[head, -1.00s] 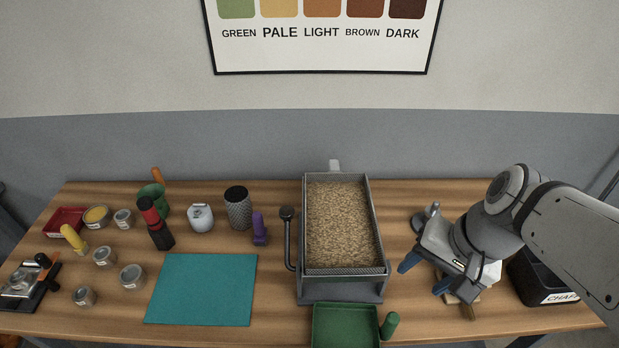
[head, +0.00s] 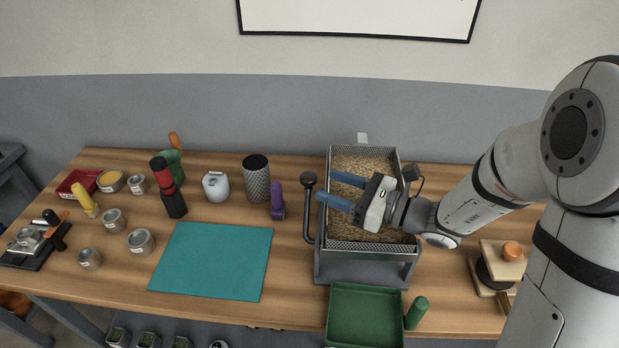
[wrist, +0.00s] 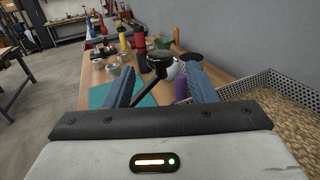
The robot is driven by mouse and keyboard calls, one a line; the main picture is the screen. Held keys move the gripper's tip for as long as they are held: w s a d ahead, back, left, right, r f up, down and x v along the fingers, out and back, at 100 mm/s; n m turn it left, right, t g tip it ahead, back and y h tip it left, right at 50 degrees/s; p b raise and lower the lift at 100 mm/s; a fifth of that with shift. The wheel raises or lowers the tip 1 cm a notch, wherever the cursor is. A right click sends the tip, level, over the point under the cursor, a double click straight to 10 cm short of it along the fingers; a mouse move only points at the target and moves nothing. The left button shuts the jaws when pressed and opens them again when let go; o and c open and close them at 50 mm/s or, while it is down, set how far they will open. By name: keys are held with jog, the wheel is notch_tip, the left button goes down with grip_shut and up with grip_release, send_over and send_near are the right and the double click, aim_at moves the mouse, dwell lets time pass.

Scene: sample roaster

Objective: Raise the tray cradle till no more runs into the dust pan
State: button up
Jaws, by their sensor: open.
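The tray cradle (head: 366,271) stands on the bench and holds a mesh-walled tray full of tan beans or chaff (head: 372,162). A dark lever with a round knob (head: 308,180) rises at its left side; the knob also shows in the wrist view (wrist: 159,61), seen between my fingers. The green dust pan (head: 366,312), with a green handle, sits at the cradle's front edge. It looks empty. My gripper (head: 334,190) is open above the tray, its blue fingers pointing left toward the lever knob, apart from it.
A teal mat (head: 212,260) lies left of the cradle. A purple-handled tool (head: 277,200) and a dark mesh cylinder (head: 256,178) stand between mat and wall. Several tins, a red-and-black bottle (head: 167,188) and a wooden block piece (head: 500,262) are on the bench.

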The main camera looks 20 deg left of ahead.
aim_at(316, 181)
jog(key=a, duration=0.6)
jog(key=shift+w+a+p, duration=0.1)
jog(key=shift+w+p, duration=0.15)
jog(key=shift+p, duration=0.1)
grip_shut()
